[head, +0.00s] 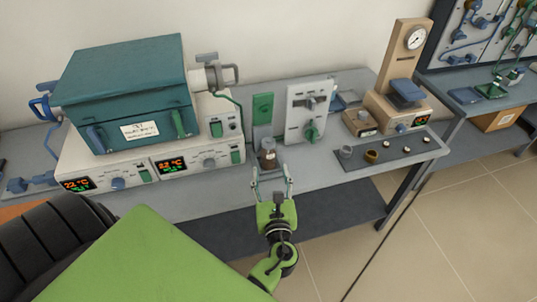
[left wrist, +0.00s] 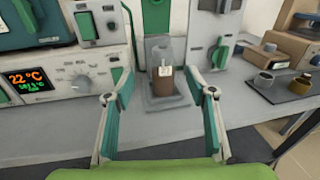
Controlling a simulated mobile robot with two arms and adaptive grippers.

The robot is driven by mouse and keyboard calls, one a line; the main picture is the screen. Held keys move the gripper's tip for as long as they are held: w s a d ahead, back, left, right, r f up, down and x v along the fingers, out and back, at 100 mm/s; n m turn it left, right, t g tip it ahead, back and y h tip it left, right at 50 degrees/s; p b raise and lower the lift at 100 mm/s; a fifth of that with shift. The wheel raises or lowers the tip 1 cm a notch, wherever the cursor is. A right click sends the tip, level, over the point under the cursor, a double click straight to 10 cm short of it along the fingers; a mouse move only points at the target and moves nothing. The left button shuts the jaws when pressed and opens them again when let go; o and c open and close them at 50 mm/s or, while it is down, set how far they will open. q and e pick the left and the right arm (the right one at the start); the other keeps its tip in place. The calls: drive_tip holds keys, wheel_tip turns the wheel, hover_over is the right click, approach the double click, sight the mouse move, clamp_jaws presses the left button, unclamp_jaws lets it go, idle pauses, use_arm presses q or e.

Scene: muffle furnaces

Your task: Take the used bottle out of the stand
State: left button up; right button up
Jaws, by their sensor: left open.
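The used bottle (head: 268,153) is a small brown bottle with a pale top, upright in a grey stand (head: 262,133) near the bench's front edge. In the left wrist view the bottle (left wrist: 163,82) has a white label, and the stand (left wrist: 158,49) rises behind it with a green panel above. My left gripper (head: 271,178) is open and empty, in front of the bottle and apart from it. In the left wrist view its two fingers (left wrist: 158,95) are spread wide, with the bottle between them farther off. My right gripper is not in view.
A teal furnace (head: 130,95) on white control units showing 22 °C stands left of the stand. A white panel with a green knob (head: 310,110) stands close on its right. A dark mat (head: 388,153) with small vessels lies farther right. Bare bench lies before the stand.

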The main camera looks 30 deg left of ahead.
sight(269, 148)
use_arm(q)
drive_tip(key=shift+m, duration=0.3)
drive_tip(key=x, duration=0.4)
drive_tip(key=b+x, duration=0.1)
drive_tip(key=x, duration=0.3)
drive_tip(key=shift+w+d, duration=0.15)
drive_tip(key=shift+w, duration=0.25)
drive_tip(key=shift+f+b+x, duration=0.15)
drive_tip(key=shift+b+x, duration=0.3)
drive_tip(key=shift+x, duration=0.9)
drive_tip(key=shift+f+b+x, duration=0.1)
drive_tip(key=shift+b+x, duration=0.3)
drive_tip(key=shift+x, duration=1)
drive_tip(key=shift+s, duration=0.1)
drive_tip(key=shift+r, duration=0.1)
drive_tip(key=shift+c, duration=0.4)
clamp_jaws()
